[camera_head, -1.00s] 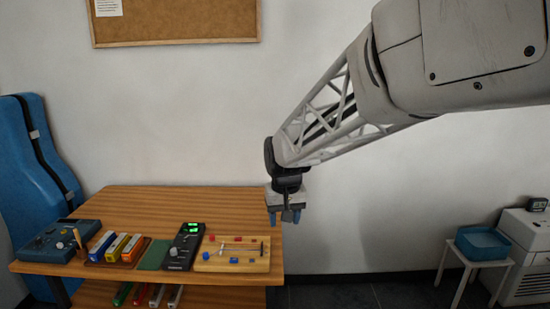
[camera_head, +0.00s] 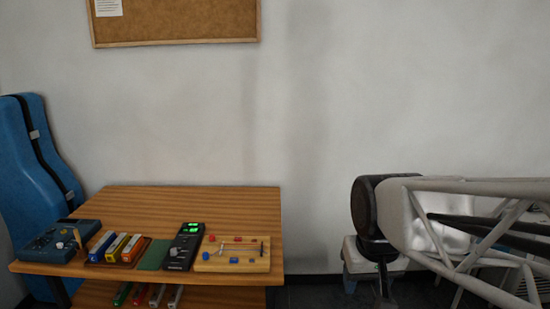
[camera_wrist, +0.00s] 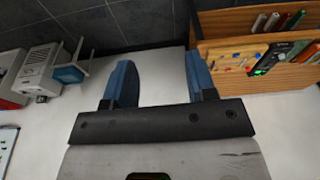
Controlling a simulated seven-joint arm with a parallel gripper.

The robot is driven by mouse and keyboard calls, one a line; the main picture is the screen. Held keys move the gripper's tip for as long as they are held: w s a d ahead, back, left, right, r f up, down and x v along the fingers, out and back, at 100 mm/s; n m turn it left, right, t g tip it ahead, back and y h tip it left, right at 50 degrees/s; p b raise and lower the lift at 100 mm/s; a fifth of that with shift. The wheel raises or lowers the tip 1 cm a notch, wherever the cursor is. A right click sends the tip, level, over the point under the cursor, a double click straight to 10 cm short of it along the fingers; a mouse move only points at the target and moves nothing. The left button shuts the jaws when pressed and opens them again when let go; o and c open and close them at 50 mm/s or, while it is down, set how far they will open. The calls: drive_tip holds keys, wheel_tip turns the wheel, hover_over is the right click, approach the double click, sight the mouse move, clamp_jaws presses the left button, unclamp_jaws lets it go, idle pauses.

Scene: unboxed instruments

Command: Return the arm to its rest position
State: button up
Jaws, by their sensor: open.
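My gripper (camera_wrist: 161,82) is open in the wrist view, its two blue fingers apart with nothing between them. In the head view my arm reaches in from the right edge, with its dark wrist joint low, right of the wooden table (camera_head: 190,200). The fingers cannot be made out clearly there. The gripper is clear of the table and touches nothing that I can see.
On the table are a blue box (camera_head: 50,243), colored blocks in a tray, a black device (camera_head: 184,248) with a green display, and a wooden board (camera_head: 232,263) with colored pieces. A blue case (camera_head: 35,150) stands left. The wrist view shows a blue tray (camera_wrist: 70,74).

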drive_tip(key=s+d+f, duration=0.2)
drive_tip(key=s, duration=0.5)
drive_tip(key=shift+s+d+m, duration=0.2)
drive_tip(key=shift+s+m, duration=0.1)
drive_tip(key=shift+s, duration=0.05)
drive_tip(key=shift+f, duration=0.1)
idle(0.7)
